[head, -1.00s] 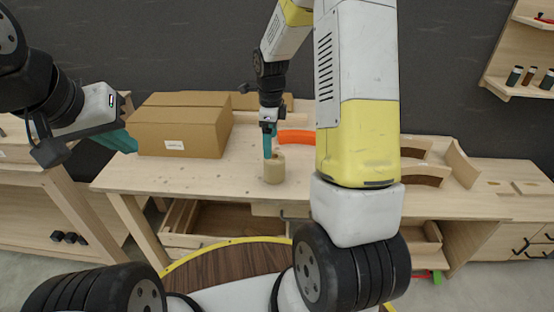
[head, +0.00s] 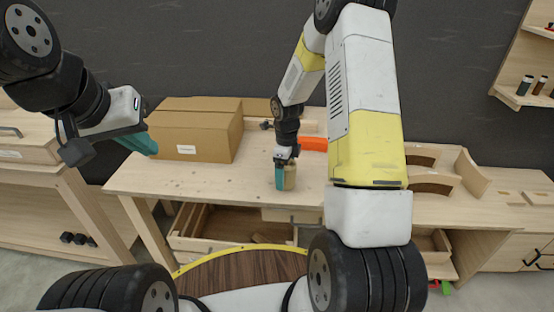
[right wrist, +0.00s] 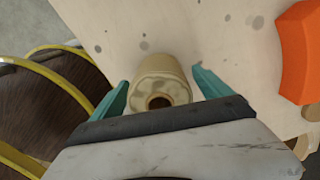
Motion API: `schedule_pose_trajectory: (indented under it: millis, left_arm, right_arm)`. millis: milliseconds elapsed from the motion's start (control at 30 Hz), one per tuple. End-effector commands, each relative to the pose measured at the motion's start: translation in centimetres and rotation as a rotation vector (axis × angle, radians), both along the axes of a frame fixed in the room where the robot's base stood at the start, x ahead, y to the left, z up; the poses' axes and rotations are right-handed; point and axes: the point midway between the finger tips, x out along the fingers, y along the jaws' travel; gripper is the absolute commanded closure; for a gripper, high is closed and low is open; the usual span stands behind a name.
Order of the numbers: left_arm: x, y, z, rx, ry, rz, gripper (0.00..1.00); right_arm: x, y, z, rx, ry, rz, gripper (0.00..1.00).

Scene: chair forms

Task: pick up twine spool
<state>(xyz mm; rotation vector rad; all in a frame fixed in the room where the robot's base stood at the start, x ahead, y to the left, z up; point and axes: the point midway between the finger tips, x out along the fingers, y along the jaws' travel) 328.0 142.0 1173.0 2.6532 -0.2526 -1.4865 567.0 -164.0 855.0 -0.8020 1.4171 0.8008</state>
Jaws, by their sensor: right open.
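The twine spool (head: 290,178) is a small beige cylinder standing upright on the workbench (head: 230,183) near its front edge. My right gripper (head: 281,176) is at the spool, its teal fingers pointing down and partly covering it. In the right wrist view the spool (right wrist: 160,80) sits between the two open, teal fingers of the right gripper (right wrist: 160,90), with a gap visible on each side. Its dark centre hole shows. My left gripper (head: 140,142) is raised at the left, away from the spool; its finger opening is not clear.
A closed cardboard box (head: 195,135) stands on the bench to the left of the spool. An orange object (head: 314,143) lies behind it to the right and also shows in the right wrist view (right wrist: 300,50). Curved wooden forms (head: 435,178) stand at the right.

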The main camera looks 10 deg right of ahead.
Motion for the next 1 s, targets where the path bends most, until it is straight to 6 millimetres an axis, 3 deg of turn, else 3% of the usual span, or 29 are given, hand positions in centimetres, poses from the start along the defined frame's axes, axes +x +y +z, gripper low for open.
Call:
schedule_pose_trajectory:
  millis: [67, 433, 767, 1000]
  left_arm:
    - [0.0, 0.0, 0.0, 0.0, 0.0, 0.0, 1.0]
    - [0.0, 0.0, 0.0, 0.0, 0.0, 0.0, 1.0]
    - [0.0, 0.0, 0.0, 0.0, 0.0, 0.0, 1.0]
    - [0.0, 0.0, 0.0, 0.0, 0.0, 0.0, 1.0]
  right_arm:
    - [0.0, 0.0, 0.0, 0.0, 0.0, 0.0, 0.11]
    - [0.0, 0.0, 0.0, 0.0, 0.0, 0.0, 0.84]
    - [0.0, 0.0, 0.4, -0.001, -0.001, 0.0, 0.84]
    - [0.1, 0.0, 2.8, -0.001, -0.003, 0.0, 0.84]
